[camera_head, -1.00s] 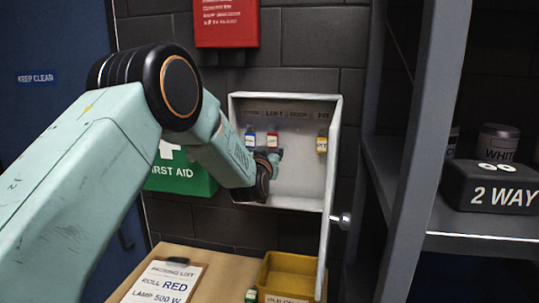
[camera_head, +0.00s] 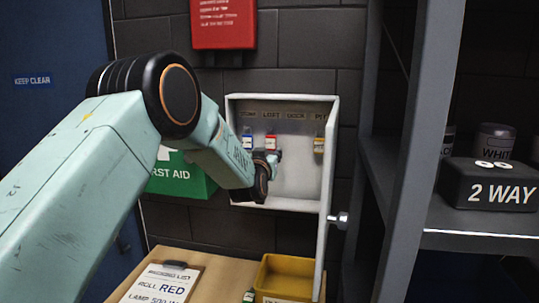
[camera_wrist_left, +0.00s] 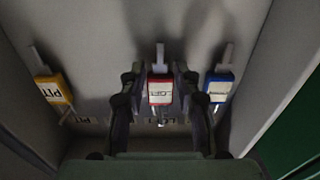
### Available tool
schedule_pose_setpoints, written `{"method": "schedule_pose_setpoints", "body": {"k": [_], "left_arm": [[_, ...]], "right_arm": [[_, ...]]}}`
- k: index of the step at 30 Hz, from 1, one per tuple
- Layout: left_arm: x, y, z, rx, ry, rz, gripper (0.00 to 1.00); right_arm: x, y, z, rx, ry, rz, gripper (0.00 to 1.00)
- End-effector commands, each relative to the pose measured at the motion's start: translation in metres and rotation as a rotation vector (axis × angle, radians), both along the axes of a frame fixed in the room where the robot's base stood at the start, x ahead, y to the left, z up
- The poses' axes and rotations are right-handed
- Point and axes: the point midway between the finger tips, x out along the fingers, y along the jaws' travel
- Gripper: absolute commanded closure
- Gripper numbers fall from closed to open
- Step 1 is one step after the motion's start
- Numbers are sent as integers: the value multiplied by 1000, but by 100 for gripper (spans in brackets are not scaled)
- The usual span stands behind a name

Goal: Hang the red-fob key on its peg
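The red-fob key (camera_head: 271,143), labelled LOFT, hangs on a peg in the open white key cabinet (camera_head: 285,203), under the LOFT label. My left gripper (camera_wrist_left: 158,92) is open, one finger on each side of the red fob, with gaps visible between. In the head view my left gripper (camera_head: 267,162) is just below the fob, and its far finger is partly hidden. My right gripper is in neither view.
A blue-fob key (camera_head: 247,141) hangs close beside the red one. A yellow-fob key (camera_head: 319,145) hangs farther right. The cabinet's side walls are near. A grey shelf frame (camera_head: 405,150) stands right.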

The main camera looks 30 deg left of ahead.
Motion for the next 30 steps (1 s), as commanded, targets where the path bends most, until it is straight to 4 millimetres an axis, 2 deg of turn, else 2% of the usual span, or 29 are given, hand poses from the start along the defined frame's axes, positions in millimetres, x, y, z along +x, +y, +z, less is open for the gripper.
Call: {"method": "schedule_pose_setpoints", "body": {"k": [1, 7, 19, 23, 30], "left_arm": [[0, 0, 0, 0, 0, 0, 62], [0, 0, 0, 0, 0, 0, 45], [-4, -1, 0, 0, 1, 0, 44], [-17, -4, 0, -1, 2, 0, 44], [-51, -13, 0, -1, 2, 0, 44]], "right_arm": [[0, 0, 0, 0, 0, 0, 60], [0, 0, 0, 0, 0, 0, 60], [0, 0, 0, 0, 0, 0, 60], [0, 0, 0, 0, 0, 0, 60], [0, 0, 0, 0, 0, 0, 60]]}}
